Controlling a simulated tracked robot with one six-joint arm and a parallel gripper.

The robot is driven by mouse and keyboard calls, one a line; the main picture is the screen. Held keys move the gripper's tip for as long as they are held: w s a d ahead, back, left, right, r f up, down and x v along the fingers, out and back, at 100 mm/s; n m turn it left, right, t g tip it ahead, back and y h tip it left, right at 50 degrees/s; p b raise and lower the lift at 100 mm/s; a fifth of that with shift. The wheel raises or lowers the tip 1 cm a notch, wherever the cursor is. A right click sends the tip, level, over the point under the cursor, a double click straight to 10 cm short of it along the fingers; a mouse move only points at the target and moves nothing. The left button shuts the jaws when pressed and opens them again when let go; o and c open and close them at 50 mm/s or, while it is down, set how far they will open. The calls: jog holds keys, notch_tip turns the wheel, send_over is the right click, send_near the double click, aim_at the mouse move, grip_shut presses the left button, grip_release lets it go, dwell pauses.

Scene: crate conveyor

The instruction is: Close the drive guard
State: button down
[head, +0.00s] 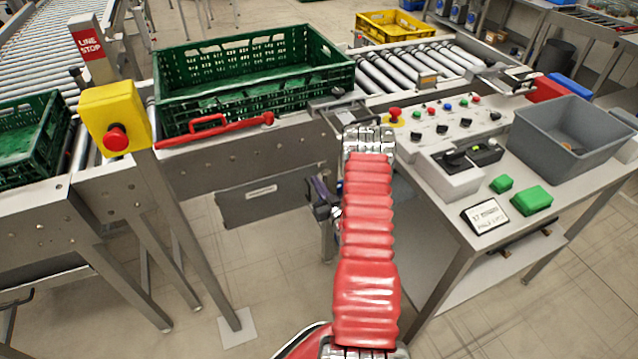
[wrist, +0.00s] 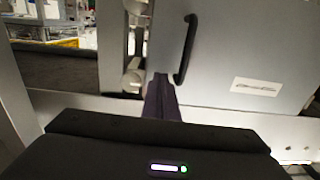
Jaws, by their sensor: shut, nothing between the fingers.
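The drive guard (head: 280,205) is a flat grey panel with a white label, below the conveyor's side frame in the head view. In the wrist view the guard (wrist: 240,55) fills the upper right, with a black bar handle (wrist: 184,50) near its left edge. I cannot tell how far open it stands. My gripper (head: 318,190) is near the guard's right end in the head view, partly hidden by my red-sleeved arm. In the wrist view my gripper (wrist: 160,100) is shut and empty, its dark fingers just below and left of the handle. Whether they touch the panel is unclear.
A yellow stop box (head: 112,112) stands at left. The control table (head: 510,232) with a grey bin (head: 570,115) stands at right. Floor below the guard is clear.

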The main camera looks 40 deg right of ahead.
jog(key=v, duration=1.3)
jog(key=shift+f, duration=0.2)
